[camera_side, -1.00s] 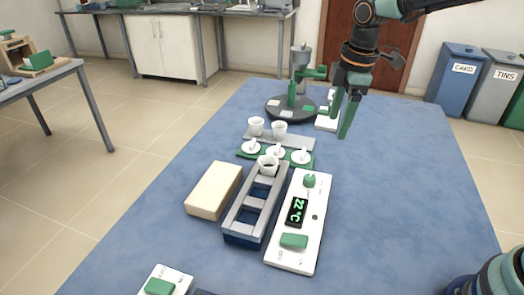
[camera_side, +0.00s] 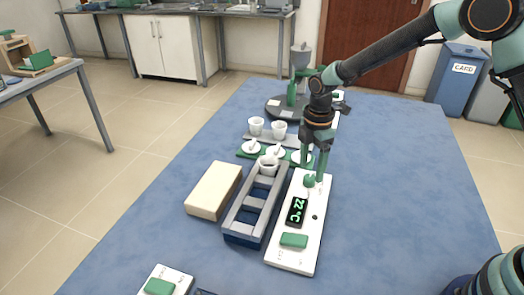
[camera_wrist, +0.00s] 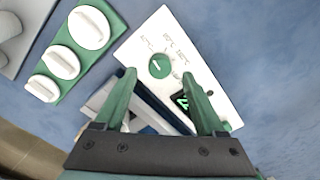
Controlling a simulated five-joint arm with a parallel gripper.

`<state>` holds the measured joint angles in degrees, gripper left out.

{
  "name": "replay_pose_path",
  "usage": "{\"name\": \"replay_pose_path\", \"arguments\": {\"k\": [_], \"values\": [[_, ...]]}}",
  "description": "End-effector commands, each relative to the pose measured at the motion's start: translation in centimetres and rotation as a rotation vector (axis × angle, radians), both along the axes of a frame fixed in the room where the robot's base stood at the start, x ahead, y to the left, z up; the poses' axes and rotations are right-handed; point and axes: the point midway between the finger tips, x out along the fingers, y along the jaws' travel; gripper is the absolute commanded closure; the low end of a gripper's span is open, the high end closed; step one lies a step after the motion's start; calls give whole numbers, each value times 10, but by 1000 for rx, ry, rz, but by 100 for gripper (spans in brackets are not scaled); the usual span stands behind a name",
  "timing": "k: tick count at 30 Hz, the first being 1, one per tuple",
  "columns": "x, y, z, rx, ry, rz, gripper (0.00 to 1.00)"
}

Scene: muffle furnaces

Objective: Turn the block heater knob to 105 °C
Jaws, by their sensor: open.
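The block heater's white control panel (camera_side: 304,237) lies on the blue table, with a display (camera_side: 297,211) reading 22 °C and a green rocker switch (camera_side: 294,241). Its round green knob (camera_side: 309,181) is at the far end; in the wrist view the knob (camera_wrist: 159,65) has a white pointer line and small scale marks too small to read. My gripper (camera_side: 315,168) is open and empty, pointing down just above the knob; contact cannot be told.
Lidded white crucibles (camera_side: 275,152) sit on a green strip just beyond the block, with white cups (camera_side: 279,130) on a grey rack behind. A cream box (camera_side: 214,191) is left of the block. The table right of the panel is clear.

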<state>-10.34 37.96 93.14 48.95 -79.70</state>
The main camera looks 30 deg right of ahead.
Motion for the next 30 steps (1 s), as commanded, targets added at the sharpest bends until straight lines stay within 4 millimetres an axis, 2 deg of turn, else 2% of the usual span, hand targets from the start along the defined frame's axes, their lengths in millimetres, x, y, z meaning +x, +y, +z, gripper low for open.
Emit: {"name": "replay_pose_path", "arguments": {"k": [3,6,18,20,21,23,24,30], "values": [[-1,0,-18,-1,3,-1,28],[-1,0,-27,0,2,-1,28],[0,0,-34,0,-1,-1,28],[0,0,-34,0,-1,-1,47],[0,0,-34,0,-1,-1,62],[0,0,-33,0,-1,-1,85],[0,0,-33,0,-1,-1,100],[0,0,-33,0,-1,-7,100]]}}
